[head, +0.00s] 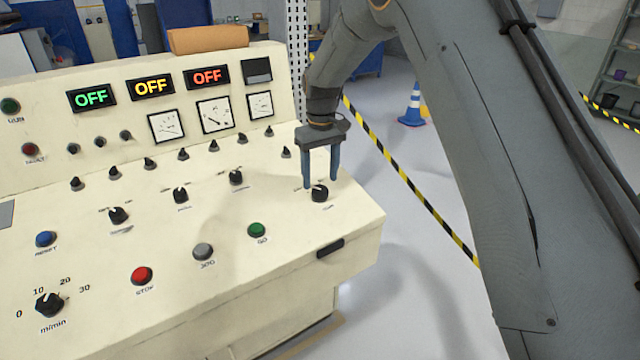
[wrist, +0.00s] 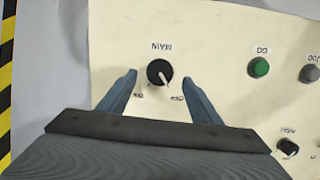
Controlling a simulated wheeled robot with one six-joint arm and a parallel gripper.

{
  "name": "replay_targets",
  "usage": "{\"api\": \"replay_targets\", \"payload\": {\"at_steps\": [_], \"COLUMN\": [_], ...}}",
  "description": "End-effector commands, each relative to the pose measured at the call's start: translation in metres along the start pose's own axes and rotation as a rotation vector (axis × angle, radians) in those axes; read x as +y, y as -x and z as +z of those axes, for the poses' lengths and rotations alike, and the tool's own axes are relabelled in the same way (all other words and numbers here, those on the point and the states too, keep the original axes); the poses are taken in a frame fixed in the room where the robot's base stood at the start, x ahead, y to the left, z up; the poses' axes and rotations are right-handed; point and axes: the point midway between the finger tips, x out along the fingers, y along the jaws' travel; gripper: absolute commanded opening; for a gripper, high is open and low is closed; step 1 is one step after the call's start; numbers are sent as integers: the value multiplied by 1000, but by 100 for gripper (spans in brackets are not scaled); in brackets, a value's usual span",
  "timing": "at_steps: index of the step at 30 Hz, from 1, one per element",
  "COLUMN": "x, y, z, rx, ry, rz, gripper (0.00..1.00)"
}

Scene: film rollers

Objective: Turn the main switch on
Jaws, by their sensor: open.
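The main switch (head: 320,193) is a black rotary knob near the right end of the cream console. In the wrist view the knob (wrist: 157,70) has an upside-down MAIN label above it, with small position labels at lower left and lower right. Its white pointer mark points down and right, toward the label that looks like OFF. My gripper (head: 320,183) points down with its two blue fingers apart. In the wrist view the fingers stand on either side of the knob with gaps, and I see no contact. The exact fingertip height is hard to tell.
The console (head: 235,275) carries several other knobs and buttons, including a green GO button (head: 257,230) and a red stop button (head: 141,275). Three displays at the back read OFF, including a green one (head: 91,96).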

Motion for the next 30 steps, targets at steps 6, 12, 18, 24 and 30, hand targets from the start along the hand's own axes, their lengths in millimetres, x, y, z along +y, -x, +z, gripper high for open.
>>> {"api": "replay_targets", "payload": {"at_steps": [6, 12, 18, 24, 30], "x": [0, 0, 0, 0, 0], "y": [-28, -37, -37, -37, -37], "z": [1, 0, 0, 0, 0], "rx": [-2, 1, 1, 1, 1], "ry": [-1, -1, -1, -1, -5], "rz": [0, 0, 0, 0, -1], "gripper": [58, 58, 58, 26, 17]}}
